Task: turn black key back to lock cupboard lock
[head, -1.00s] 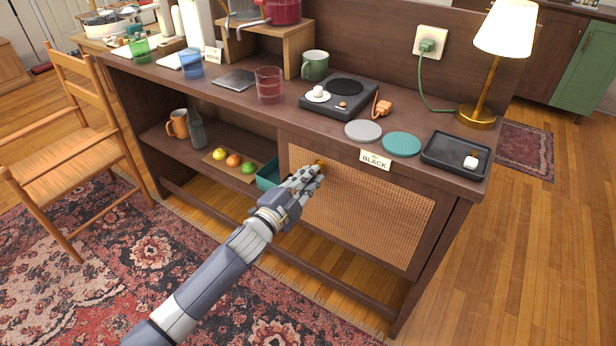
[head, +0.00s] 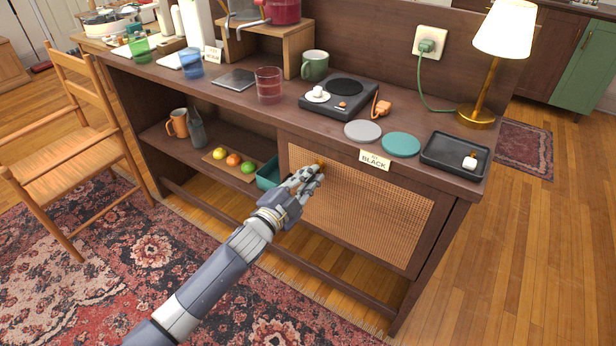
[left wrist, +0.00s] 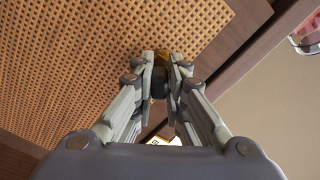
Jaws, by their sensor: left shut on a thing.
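The cupboard (head: 365,215) has a woven cane door in a dark wood frame, and the door looks closed. A brass lock (head: 321,163) sits near the door's upper left; a brass bit of it shows past my fingertips in the left wrist view (left wrist: 184,62). My left gripper (head: 312,174) is at the lock, shut on the black key. In the left wrist view a dark piece of the key (left wrist: 160,84) shows between the two fingers (left wrist: 165,76). The fingers hide most of the key and its angle is unclear. My right gripper is out of view.
A label reading BLACK (head: 375,160) hangs at the counter edge above the door. Left of the door, an open shelf holds a teal bin (head: 268,174) and a board with fruit (head: 233,163). A wooden chair (head: 85,150) stands at left.

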